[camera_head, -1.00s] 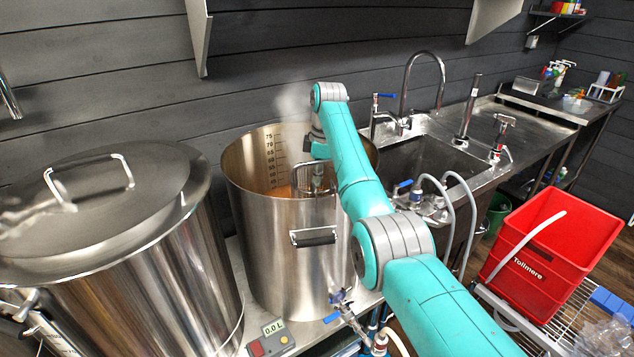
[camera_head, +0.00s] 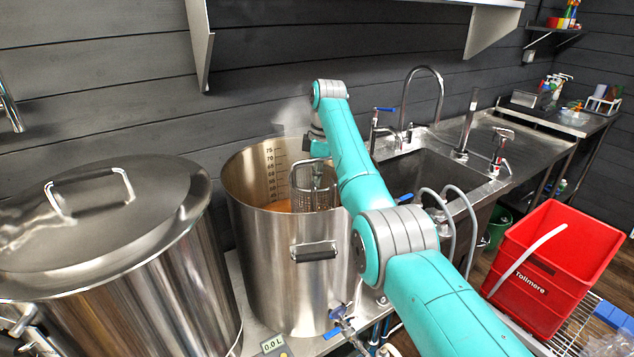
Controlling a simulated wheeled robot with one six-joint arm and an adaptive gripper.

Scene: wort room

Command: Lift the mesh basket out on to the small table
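The mesh basket (camera_head: 302,187), a perforated grey metal basket, shows inside the mouth of the open steel kettle (camera_head: 288,268), in front of the far wall's volume marks. Orange-brown liquid shows to its left. My gripper (camera_head: 318,178) reaches down into the kettle mouth at the basket's right side. It appears shut on the basket, which hangs by it. The fingertips are small and partly hidden by my arm. The basket's lower end is hidden by the kettle's near wall. I cannot tell which surface is the small table.
A large lidded steel kettle (camera_head: 105,265) stands close on the left. A sink (camera_head: 432,178) with a tall tap and a steel counter (camera_head: 505,140) lie to the right. A red crate (camera_head: 560,265) stands at the lower right. Hoses hang near the sink.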

